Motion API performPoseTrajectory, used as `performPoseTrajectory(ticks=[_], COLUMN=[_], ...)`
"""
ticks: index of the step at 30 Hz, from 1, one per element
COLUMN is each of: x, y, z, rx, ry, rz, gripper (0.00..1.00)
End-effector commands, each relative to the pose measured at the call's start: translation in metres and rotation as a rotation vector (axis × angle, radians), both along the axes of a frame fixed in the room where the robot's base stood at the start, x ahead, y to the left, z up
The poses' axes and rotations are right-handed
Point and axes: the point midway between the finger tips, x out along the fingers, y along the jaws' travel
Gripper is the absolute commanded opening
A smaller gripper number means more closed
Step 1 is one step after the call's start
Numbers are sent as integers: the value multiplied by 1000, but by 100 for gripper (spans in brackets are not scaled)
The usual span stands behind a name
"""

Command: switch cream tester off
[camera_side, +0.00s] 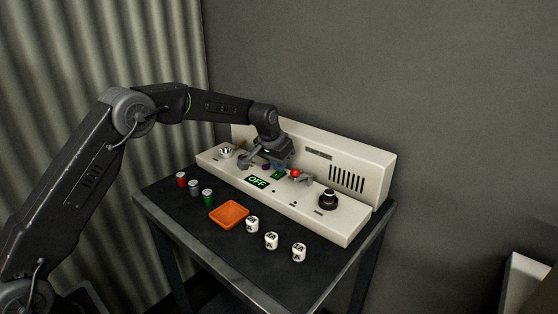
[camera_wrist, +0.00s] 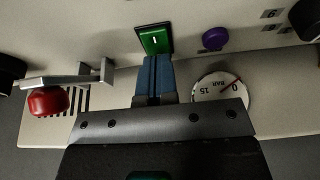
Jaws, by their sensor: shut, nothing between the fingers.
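The cream tester (camera_side: 345,225) is a cream console on the dark cart top.
Beside the switch are a purple button (camera_wrist: 215,38), a round gauge (camera_wrist: 220,90) and a lever with a red knob (camera_wrist: 48,101). A black dial (camera_side: 328,198) is at the right. An orange tray (camera_side: 229,224), small coloured cylinders (camera_side: 194,187) and white labelled pieces (camera_side: 271,241) stand in front.

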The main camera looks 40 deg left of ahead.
Motion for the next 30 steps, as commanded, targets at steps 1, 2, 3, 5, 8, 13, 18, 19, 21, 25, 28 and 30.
performPoseTrajectory(ticks=[1, 2, 3, 5, 8, 13, 18, 19, 21, 25, 28, 30], x=[0, 0, 0, 0, 3, 7, 5, 4, 1, -5, -9, -11], y=[0, 0, 0, 0, 0, 0, 0, 0, 0, 0, 0, 0], z=[0, 0, 0, -1, -9, -13, -15, -15, -15, -14, -14, -14], rx=[0, 0, 0, 0, 0, 1, 1, 1, 1, 1, 1, 1], ry=[0, 0, 0, 1, 4, 6, 11, 12, 14, 18, 18, 19], rz=[0, 0, 0, 0, 1, 1, 0, 0, 0, -1, -1, -1], gripper=[0, 0, 0, 0, 0, 0, 0, 0, 0, 0, 0, 0])
